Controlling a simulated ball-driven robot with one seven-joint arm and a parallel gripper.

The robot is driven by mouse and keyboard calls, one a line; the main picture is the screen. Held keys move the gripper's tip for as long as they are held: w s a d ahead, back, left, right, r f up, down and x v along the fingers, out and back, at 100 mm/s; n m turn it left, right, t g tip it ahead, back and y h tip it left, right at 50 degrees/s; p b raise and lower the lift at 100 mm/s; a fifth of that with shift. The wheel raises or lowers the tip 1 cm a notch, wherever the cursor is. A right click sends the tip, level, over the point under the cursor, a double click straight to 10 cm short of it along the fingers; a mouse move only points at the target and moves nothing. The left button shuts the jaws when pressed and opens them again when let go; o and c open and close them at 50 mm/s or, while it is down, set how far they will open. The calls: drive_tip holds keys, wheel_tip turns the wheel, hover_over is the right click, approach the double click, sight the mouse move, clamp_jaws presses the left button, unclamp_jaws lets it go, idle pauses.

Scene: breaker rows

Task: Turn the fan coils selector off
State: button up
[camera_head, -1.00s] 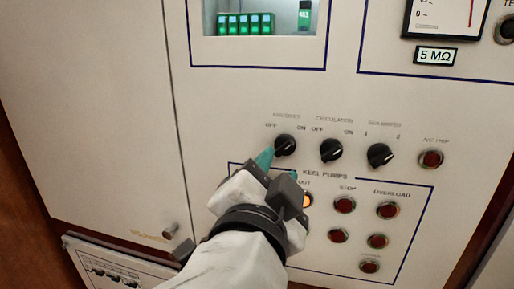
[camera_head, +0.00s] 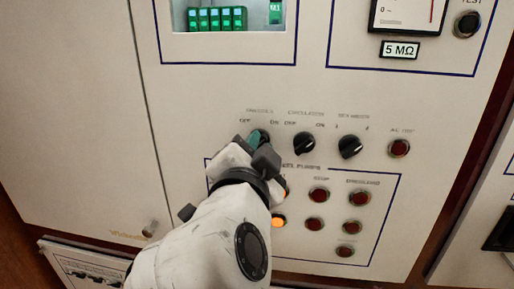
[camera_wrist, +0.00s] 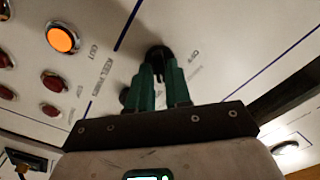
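The fan coils selector (camera_head: 265,133) is the leftmost black knob in the row of three, with OFF at its upper left and ON at its upper right. My gripper (camera_head: 257,140) covers most of it in the head view, so its pointer direction is hidden. In the wrist view the dark knob (camera_wrist: 158,55) sits at the tips of my two teal fingers. The fingers (camera_wrist: 161,75) are close together, one on each side of the knob's grip, and appear shut on it.
The circulation selector (camera_head: 304,144) and a third black knob (camera_head: 350,147) stand close to the right. A red lamp (camera_head: 399,148) is beyond them. Red buttons and an orange lit one (camera_head: 278,221) lie below, near my wrist.

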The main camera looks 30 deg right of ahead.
clamp_jaws()
drive_tip(key=shift+w+a+n+p, duration=0.15)
drive_tip(key=shift+n+p, duration=1.8)
drive_tip(key=shift+n, duration=2.55)
drive_tip(key=shift+a+n+p, duration=0.1)
drive_tip(key=shift+n+p, duration=1.85)
drive_tip(key=shift+n, duration=2.55)
drive_tip(key=shift+o, duration=2.1)
unclamp_jaws()
